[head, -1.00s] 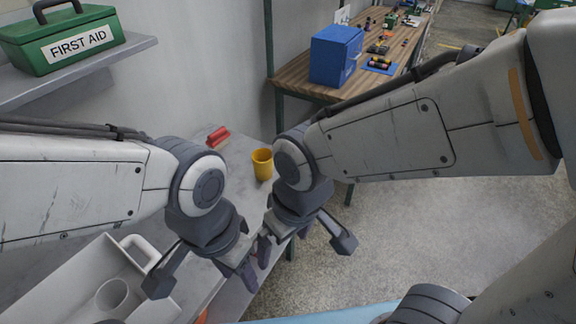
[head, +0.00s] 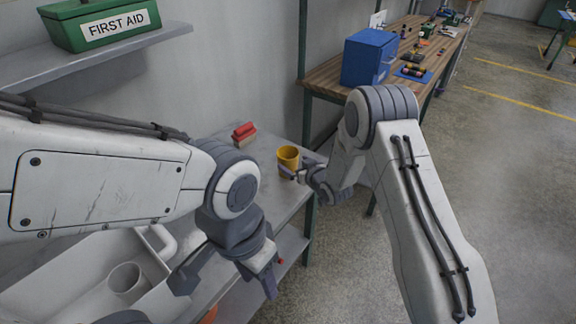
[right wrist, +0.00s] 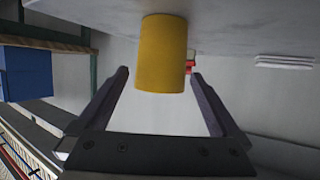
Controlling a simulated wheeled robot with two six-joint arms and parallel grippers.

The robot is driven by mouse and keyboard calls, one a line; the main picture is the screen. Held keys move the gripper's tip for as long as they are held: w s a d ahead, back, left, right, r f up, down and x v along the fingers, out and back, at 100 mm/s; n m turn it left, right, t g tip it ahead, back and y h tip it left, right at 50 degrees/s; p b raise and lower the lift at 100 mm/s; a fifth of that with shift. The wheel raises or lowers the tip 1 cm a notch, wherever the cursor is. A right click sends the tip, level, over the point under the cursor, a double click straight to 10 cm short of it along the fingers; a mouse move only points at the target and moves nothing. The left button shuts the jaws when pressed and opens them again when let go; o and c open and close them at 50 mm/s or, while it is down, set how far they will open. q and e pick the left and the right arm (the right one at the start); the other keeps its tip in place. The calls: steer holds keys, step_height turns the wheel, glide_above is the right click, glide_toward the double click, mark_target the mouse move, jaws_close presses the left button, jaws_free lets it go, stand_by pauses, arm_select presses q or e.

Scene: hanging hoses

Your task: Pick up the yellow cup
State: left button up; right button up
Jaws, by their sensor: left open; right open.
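The yellow cup (head: 288,157) stands upright near the right edge of the grey table. My right gripper (head: 296,172) is open beside the cup, at its near right side. In the right wrist view the cup (right wrist: 163,50) appears upside down, between the tips of the two open fingers (right wrist: 160,74), with a gap on each side. My left gripper (head: 228,280) is open and empty, low over the near part of the table by the white bin.
A red object (head: 244,133) lies behind the cup to the left. A white bin (head: 60,275) with a white cup (head: 127,280) is at the near left. A green first aid box (head: 100,22) sits on a wall shelf. A wooden bench holds a blue box (head: 368,57).

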mark_target(293, 163)
steer(key=x, duration=0.3)
steer(key=shift+w+a+f, duration=0.15)
steer(key=shift+w, duration=0.05)
steer(key=shift+f+p+x, duration=0.1)
steer(key=shift+p+x, duration=0.35)
steer(key=shift+x, duration=0.85)
steer(key=shift+f+p+x, duration=0.15)
steer(key=shift+p+x, duration=0.25)
steer(key=shift+x, duration=0.9)
steer(key=shift+s, duration=0.1)
steer(key=c, duration=1.3)
steer(key=shift+o, duration=0.2)
steer(key=shift+r, duration=0.1)
